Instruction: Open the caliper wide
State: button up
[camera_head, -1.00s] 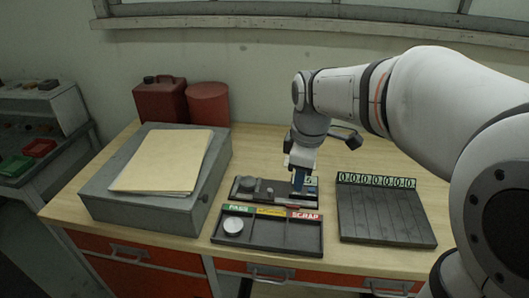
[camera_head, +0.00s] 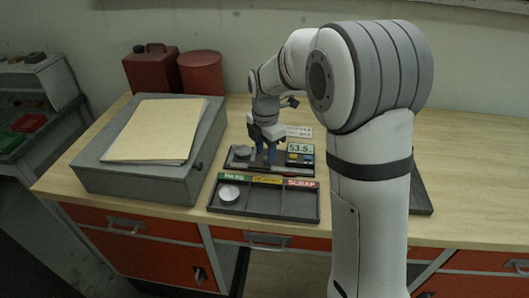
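The caliper is a dark bench fixture (camera_head: 237,167) on the wooden bench, in the middle of the head view. Its lit display (camera_head: 298,148) at the right end reads 53.5. A grey disc (camera_head: 242,152) sits at its left end. My gripper (camera_head: 266,160) points down over the middle of the fixture, with its blue fingers at the level of the caliper, left of the display. The fingers hide the sliding part, and I cannot tell whether they grip it.
A sorting tray (camera_head: 268,204) with PASS and SCRAP labels lies in front; a round disc (camera_head: 229,193) is in its left compartment. A grey box (camera_head: 130,182) with a folder (camera_head: 152,130) stands left. Red containers (camera_head: 202,73) stand behind. My arm mostly hides a dark rack (camera_head: 422,198).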

jog(key=shift+f, duration=0.6)
grip_shut()
jog(key=shift+d, duration=0.1)
